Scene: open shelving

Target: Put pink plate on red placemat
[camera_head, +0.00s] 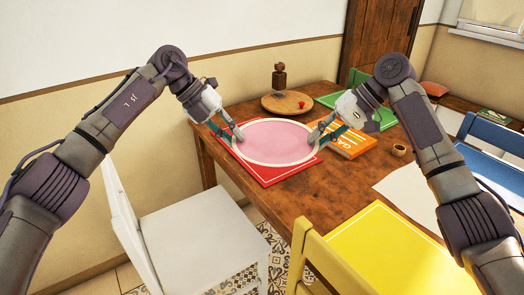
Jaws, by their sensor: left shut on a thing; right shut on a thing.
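The pink plate (274,141) has a pale rim and is over the red placemat (268,180) near the left end of the wooden table. I cannot tell whether it touches the mat or is held slightly above it. My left gripper (236,137) is shut on the plate's left rim. My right gripper (316,134) is shut on its right rim. The plate looks roughly level and hides the middle of the placemat.
An orange book (350,143) lies just right of the plate. A small cup (399,150) and yellow placemat (385,245) are to the right. A white chair (200,225) stands in front.

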